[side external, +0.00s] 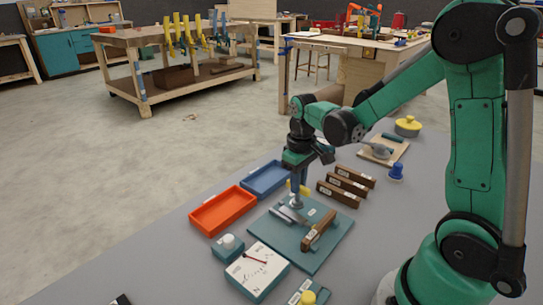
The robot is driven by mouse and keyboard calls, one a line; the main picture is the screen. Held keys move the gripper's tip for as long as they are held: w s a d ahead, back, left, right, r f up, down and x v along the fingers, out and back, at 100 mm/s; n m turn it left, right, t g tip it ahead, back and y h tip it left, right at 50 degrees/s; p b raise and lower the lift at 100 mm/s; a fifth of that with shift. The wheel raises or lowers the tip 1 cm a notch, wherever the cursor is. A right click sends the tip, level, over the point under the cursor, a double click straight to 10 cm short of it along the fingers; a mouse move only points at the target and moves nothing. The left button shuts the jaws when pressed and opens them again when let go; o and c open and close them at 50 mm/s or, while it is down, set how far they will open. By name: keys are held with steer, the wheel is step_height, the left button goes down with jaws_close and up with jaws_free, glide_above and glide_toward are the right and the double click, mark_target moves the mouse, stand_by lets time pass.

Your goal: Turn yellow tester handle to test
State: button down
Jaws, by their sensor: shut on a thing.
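The yellow handle (304,189) shows on both sides of my gripper's fingertips, above a teal tester plate (325,240). My gripper (298,182) points down and is shut on the handle; the fingers cover its middle. A grey-blue post stands below the handle, near the plate's far left part. A metal piece (290,214) lies at the foot of the post. A brown wooden block (319,230) with a pale label rests on the plate to the right. Which way the handle is turned, and any test mark, are too small to tell.
An orange tray (222,210) and a blue tray (265,178) lie left of the plate. A white dial box (257,270) with a red needle is in front. Several labelled brown blocks (346,185) lie to the right. A yellow-knobbed box (308,297) is at the front edge.

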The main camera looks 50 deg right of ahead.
stand_by(0.3)
steer(key=c, duration=0.8)
jaws_free()
steer(key=shift+r, duration=0.1)
steer(key=shift+r, duration=2.75)
steer(key=s+a+r+t, duration=0.3)
steer(key=a+t, duration=0.4)
steer(key=a, duration=0.2)
steer(key=shift+s, duration=0.3)
